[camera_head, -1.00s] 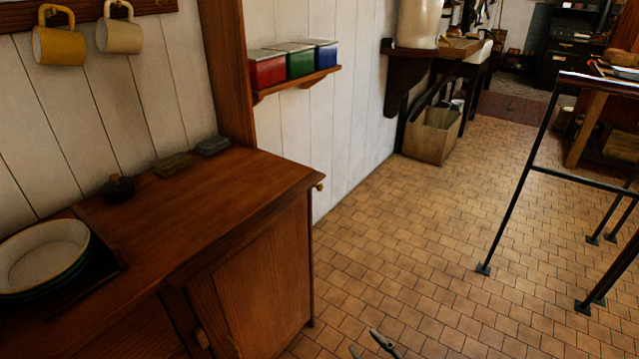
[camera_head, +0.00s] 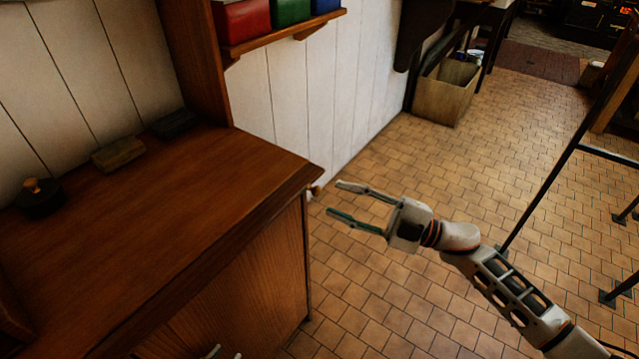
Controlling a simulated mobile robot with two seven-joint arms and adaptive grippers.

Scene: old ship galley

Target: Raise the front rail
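The wooden counter (camera_head: 190,200) stands at the left. Its front rail (camera_head: 215,258) appears as a dark wooden strip along the front edge, and I cannot tell a raised part from the edge. A small brass knob (camera_head: 315,190) sticks out at the right end of this edge. My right gripper (camera_head: 335,198) is open and empty, with its fingers pointing left towards the knob; I cannot tell whether they touch it. Two fingertips of my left gripper (camera_head: 225,353) show apart at the bottom edge, in front of the cabinet; the rest is out of view.
A black lidded pot (camera_head: 40,198) and two small blocks (camera_head: 118,153) (camera_head: 173,124) sit at the back of the counter. Coloured tins (camera_head: 243,20) stand on a wall shelf. A wooden bin (camera_head: 447,92) stands on the tiled floor. A black metal frame (camera_head: 560,165) is at the right.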

